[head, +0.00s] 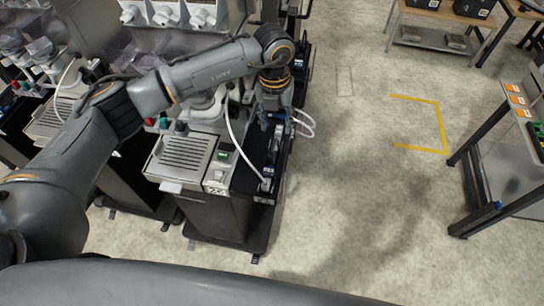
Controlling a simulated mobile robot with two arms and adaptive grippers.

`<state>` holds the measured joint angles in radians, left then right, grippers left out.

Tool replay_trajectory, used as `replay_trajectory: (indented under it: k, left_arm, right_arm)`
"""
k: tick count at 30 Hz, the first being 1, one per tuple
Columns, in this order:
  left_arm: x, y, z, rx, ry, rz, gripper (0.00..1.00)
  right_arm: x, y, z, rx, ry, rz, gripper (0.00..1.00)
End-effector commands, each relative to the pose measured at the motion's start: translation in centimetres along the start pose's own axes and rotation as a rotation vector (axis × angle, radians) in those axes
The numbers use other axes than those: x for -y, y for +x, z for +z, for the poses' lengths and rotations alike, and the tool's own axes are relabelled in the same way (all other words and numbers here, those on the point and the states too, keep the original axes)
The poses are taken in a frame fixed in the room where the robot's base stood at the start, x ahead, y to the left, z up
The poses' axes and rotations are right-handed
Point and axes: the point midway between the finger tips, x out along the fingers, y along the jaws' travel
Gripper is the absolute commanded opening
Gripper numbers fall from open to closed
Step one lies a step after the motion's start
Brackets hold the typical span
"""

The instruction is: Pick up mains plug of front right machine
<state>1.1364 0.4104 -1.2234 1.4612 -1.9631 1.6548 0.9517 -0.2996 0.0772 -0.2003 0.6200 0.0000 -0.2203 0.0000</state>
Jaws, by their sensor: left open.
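The front right machine (186,155) has a ribbed drip tray and a small green switch. Beside it, on the dark ledge, lies a power strip (272,158). A plug (265,184) sits at the strip's near end, with a white cable running up from it towards the machine. My left gripper (274,124) points down over the far part of the strip. It is open, and its fingers are small and partly hidden. I cannot tell whether they touch anything. White cables loop out just right of the fingers. My right gripper is not in view.
More dispensers (60,115) stand to the left and behind. A workbench (510,150) with coloured items stands at the right. A yellow floor marking (440,125) lies on open floor between. Tables with dark bins (472,8) stand at the back right.

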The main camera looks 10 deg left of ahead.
Motion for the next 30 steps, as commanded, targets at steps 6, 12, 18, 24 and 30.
replay_trajectory:
  k: [6, 12, 18, 24, 30]
  left_arm:
    - [-1.0, 1.6, 0.3, 0.003, -0.012, 0.038, 0.45]
    - [-1.0, 5.7, 0.2, 0.002, -0.01, 0.036, 0.45]
    - [-1.1, 8.4, 0.2, 0.003, -0.009, 0.034, 0.45]
    - [-1.2, 9.8, 0.1, 0.003, -0.009, 0.033, 0.45]
    - [-1.4, 13.1, 0.0, 0.003, -0.009, 0.033, 0.45]
  right_arm:
    - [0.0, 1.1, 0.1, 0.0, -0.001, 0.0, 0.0]
    - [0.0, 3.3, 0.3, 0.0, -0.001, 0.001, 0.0]
    - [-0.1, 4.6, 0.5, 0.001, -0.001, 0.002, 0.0]
    - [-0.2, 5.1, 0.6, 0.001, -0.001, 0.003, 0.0]
    - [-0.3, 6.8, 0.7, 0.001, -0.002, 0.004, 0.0]
